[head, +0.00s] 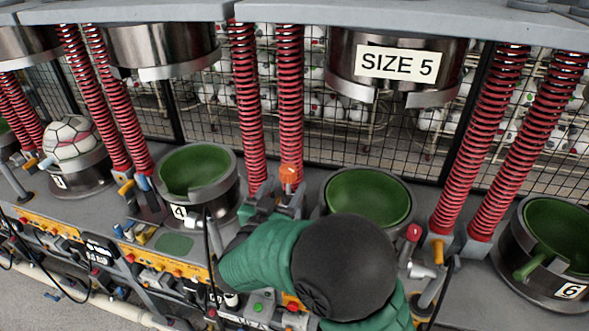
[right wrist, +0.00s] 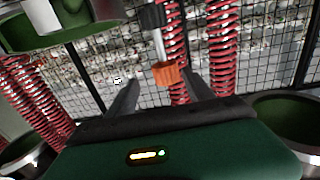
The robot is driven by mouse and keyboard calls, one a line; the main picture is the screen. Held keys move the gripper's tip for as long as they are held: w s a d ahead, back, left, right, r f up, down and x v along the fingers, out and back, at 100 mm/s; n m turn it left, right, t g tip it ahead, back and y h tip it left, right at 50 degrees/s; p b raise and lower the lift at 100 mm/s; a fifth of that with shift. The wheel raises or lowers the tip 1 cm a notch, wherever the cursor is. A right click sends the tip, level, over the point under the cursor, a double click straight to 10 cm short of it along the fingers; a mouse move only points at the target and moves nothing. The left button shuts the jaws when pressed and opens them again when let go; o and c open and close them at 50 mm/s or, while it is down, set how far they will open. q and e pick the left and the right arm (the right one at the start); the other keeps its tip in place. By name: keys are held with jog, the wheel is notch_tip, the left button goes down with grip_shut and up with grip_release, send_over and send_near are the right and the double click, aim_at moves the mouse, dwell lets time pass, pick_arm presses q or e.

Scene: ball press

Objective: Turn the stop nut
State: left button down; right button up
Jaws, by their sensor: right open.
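The stop nut appears to be the orange piece (head: 290,173) at the foot of the red springs left of the middle press. In the right wrist view the orange nut (right wrist: 167,74) sits on a thin grey rod, below a black block. My right gripper (head: 272,203) is just in front of and below the nut. In the right wrist view its two fingers (right wrist: 160,84) are spread, one on each side of the nut, with gaps showing. How far the nut is between them is hard to tell. My left gripper is not in view.
Green-lined press bowls (head: 368,197) stand left and right of my arm. Red springs (head: 250,100) rise on both sides of the "SIZE 5" press head (head: 397,65). A mesh fence (head: 340,135) stands behind. Orange control panels (head: 160,260) line the front edge.

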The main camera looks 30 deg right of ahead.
aim_at(281, 176)
jog(key=w, duration=0.1)
jog(key=w+d, duration=0.1)
jog(key=w, duration=0.1)
jog(key=shift+w+d+r+p, duration=0.25)
jog(key=shift+w+d+p, duration=0.05)
jog(key=shift+d+p, duration=0.05)
jog(key=shift+w+d, duration=0.25)
jog(key=shift+d+f, duration=0.15)
jog(key=shift+d, duration=0.7)
jog(key=shift+d+f, duration=0.1)
jog(key=shift+d, duration=0.4)
jog(key=shift+c, duration=1.9)
jog(key=shift+w+a, duration=0.1)
jog(key=shift+a, duration=0.55)
jog(key=c, duration=0.7)
jog(key=shift+c, duration=1.2)
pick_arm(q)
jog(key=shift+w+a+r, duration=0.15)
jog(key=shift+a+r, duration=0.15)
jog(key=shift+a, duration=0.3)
pick_arm(e)
jog(key=shift+d, duration=0.2)
grip_shut()
